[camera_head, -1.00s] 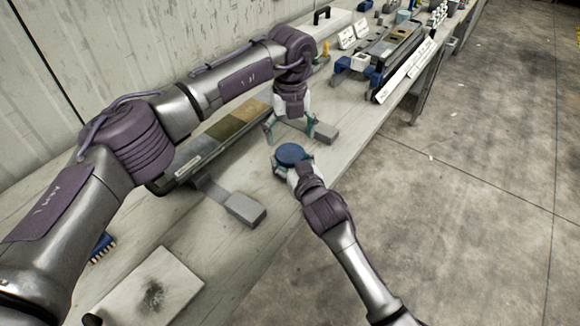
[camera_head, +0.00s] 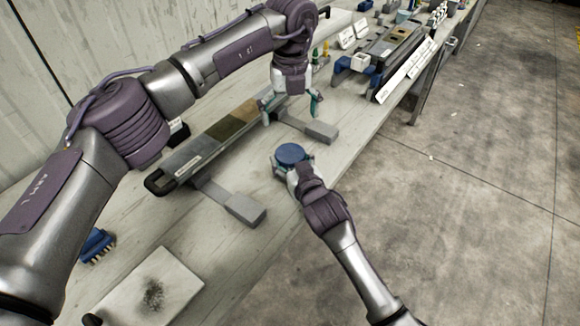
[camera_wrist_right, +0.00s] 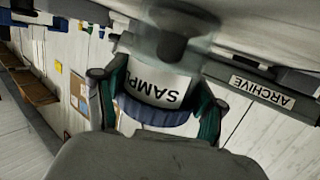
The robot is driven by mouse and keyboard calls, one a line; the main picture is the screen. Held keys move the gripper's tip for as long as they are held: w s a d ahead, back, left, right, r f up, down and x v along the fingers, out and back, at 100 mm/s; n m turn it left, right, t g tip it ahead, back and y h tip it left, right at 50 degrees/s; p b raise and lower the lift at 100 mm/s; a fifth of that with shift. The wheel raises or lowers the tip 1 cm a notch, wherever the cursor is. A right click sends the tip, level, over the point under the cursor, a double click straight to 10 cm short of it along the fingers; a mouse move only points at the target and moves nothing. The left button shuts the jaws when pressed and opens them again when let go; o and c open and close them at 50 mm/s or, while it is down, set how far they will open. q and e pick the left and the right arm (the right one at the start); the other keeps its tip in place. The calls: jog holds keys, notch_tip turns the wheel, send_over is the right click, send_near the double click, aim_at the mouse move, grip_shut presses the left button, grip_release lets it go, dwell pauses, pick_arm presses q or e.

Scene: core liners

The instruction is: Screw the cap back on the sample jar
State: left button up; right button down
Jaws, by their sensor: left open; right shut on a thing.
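The sample jar (camera_wrist_right: 165,84) has a white label with dark lettering and appears upside down in the right wrist view. Its blue cap (camera_head: 291,153) sits on top of it and also shows in the right wrist view (camera_wrist_right: 155,112). How tightly the cap is seated cannot be told. My right gripper (camera_head: 293,166) is shut on the jar, with a finger on either side in the right wrist view (camera_wrist_right: 160,92). My left gripper (camera_head: 291,114) is open and empty, raised beyond the jar and apart from the cap.
A long core tray (camera_head: 215,138) lies behind the jar, on grey supports (camera_head: 245,209). A blue brush (camera_head: 97,245) and a stained pale slab (camera_head: 152,290) are at the near left. Racks and cards (camera_head: 405,68) stand at the far end.

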pick_arm(q)
notch_tip(320, 180, up, 6)
jog(key=shift+r, duration=0.25)
pick_arm(e)
grip_release()
dwell(0.3)
jog(key=v, duration=1.2)
